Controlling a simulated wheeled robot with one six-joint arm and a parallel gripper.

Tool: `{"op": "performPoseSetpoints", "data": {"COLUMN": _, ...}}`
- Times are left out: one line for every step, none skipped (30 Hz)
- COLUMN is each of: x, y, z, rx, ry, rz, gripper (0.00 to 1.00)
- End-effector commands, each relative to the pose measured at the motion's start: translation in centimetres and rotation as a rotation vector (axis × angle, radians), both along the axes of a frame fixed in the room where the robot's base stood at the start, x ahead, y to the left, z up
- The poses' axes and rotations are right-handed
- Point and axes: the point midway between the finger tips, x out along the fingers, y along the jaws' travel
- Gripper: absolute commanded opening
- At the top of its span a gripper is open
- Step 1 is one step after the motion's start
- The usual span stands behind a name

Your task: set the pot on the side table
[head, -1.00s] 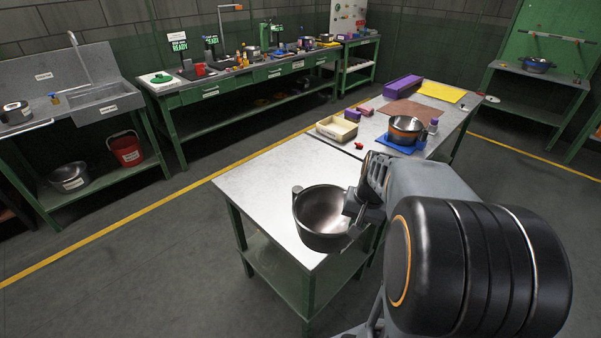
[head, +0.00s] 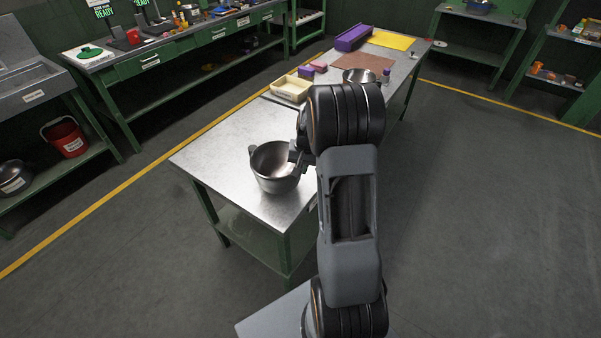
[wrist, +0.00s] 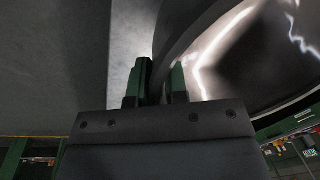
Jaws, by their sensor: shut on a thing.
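The steel pot (head: 274,178), open at the top, is upright or nearly so over the bare near part of the metal-topped side table (head: 215,150). I cannot tell whether its base touches the top. My gripper (head: 298,157) is at the pot's right side, partly hidden by my arm. In the wrist view my gripper (wrist: 162,85) is shut on the rim of the pot (wrist: 240,60), with a finger on each side of the wall. The shiny inside of the pot fills the upper right there.
Behind the pot are a cream tray (head: 291,88), a second pot (head: 358,76), a brown mat (head: 366,62) and a purple box (head: 353,37). The tabletop left of the pot is clear. A sink bench and a red bucket (head: 66,138) stand at left.

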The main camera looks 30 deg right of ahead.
Motion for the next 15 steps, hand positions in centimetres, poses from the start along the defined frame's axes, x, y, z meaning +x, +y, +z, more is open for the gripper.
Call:
{"op": "performPoseSetpoints", "data": {"x": 0.2, "y": 0.0, "z": 0.0, "rx": 0.000, "ry": -0.002, "rz": 0.000, "gripper": 0.00}}
{"op": "performPoseSetpoints", "data": {"x": 0.2, "y": 0.0, "z": 0.0, "rx": 0.000, "ry": -0.002, "rz": 0.000, "gripper": 0.00}}
{"op": "performPoseSetpoints", "data": {"x": 0.3, "y": -0.1, "z": -0.1, "rx": 0.000, "ry": -0.002, "rz": 0.000, "gripper": 0.00}}
{"op": "performPoseSetpoints", "data": {"x": 0.3, "y": -0.1, "z": -0.2, "rx": 0.000, "ry": -0.002, "rz": 0.000, "gripper": 0.00}}
{"op": "performPoseSetpoints", "data": {"x": 0.4, "y": -0.1, "z": -0.3, "rx": 0.000, "ry": -0.002, "rz": 0.000, "gripper": 0.00}}
{"op": "performPoseSetpoints", "data": {"x": 0.5, "y": -0.1, "z": -0.5, "rx": 0.000, "ry": -0.001, "rz": 0.000, "gripper": 0.00}}
{"op": "performPoseSetpoints", "data": {"x": 0.7, "y": -0.1, "z": -0.7, "rx": 0.001, "ry": -0.001, "rz": 0.000, "gripper": 0.00}}
{"op": "performPoseSetpoints", "data": {"x": 0.8, "y": -0.2, "z": -1.0, "rx": 0.001, "ry": -0.001, "rz": 0.000, "gripper": 0.00}}
{"op": "performPoseSetpoints", "data": {"x": 0.7, "y": -0.2, "z": -1.5, "rx": 0.001, "ry": 0.000, "rz": -0.001, "gripper": 0.00}}
{"op": "performPoseSetpoints", "data": {"x": 0.7, "y": -0.2, "z": -1.9, "rx": 0.001, "ry": 0.000, "rz": -0.001, "gripper": 0.00}}
{"op": "performPoseSetpoints", "data": {"x": 0.7, "y": -0.2, "z": -2.3, "rx": 0.002, "ry": 0.001, "rz": -0.002, "gripper": 0.00}}
{"op": "performPoseSetpoints", "data": {"x": 0.7, "y": -0.2, "z": -2.8, "rx": 0.002, "ry": 0.000, "rz": -0.002, "gripper": 0.00}}
{"op": "performPoseSetpoints", "data": {"x": 0.7, "y": -0.2, "z": -3.1, "rx": 0.002, "ry": 0.000, "rz": -0.002, "gripper": 0.00}}
{"op": "performPoseSetpoints", "data": {"x": 0.7, "y": -0.2, "z": -3.4, "rx": 0.001, "ry": 0.001, "rz": -0.001, "gripper": 0.00}}
{"op": "performPoseSetpoints", "data": {"x": 0.7, "y": -0.2, "z": -3.7, "rx": 0.000, "ry": 0.000, "rz": -0.001, "gripper": 0.00}}
